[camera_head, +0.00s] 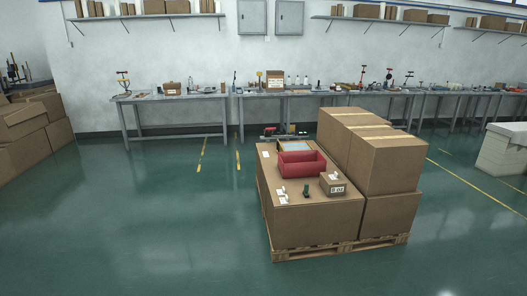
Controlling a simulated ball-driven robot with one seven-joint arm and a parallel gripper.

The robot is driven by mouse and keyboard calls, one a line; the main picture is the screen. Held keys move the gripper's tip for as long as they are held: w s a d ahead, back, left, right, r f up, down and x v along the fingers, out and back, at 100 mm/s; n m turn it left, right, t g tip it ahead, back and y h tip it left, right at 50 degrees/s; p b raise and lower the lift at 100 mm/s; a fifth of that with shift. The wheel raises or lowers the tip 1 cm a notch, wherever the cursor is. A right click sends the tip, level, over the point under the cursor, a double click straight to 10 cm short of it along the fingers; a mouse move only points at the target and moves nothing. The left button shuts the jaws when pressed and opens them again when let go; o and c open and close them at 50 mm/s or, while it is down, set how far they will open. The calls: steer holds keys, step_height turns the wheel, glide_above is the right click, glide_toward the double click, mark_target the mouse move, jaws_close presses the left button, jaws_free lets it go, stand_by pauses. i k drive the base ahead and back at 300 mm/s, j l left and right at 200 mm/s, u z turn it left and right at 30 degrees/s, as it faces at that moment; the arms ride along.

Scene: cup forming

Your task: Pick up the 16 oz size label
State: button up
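Small white labels lie on top of the large cardboard box (312,224) on the pallet. One white label piece (282,190) is near the front left of its top, with another (283,199) just in front of it. The print on these is too small to read, so I cannot tell which is the 16 oz size label. A small brown carton (328,190) at the front right has a white printed label (338,189) on its front, which seems to end in "oz", and a white piece (334,177) on top. My gripper is not in view.
A red open bin (302,172) stands mid-top, and a small dark green object (306,190) is in front of it. Tall cartons (390,165) stack on the right of the pallet (335,249). Green floor around the pallet's left and front is clear. Workbenches (172,97) line the wall.

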mark_target(334, 177)
steer(key=i, duration=1.9)
steer(key=i+z, duration=0.1)
steer(key=i, duration=0.5)
steer(key=i+j+z, duration=0.1)
steer(key=i, duration=0.55)
steer(key=i+j+z, duration=0.1)
steer(key=i, duration=0.5)
steer(key=i+j+z, duration=0.25)
steer(key=i, duration=0.25)
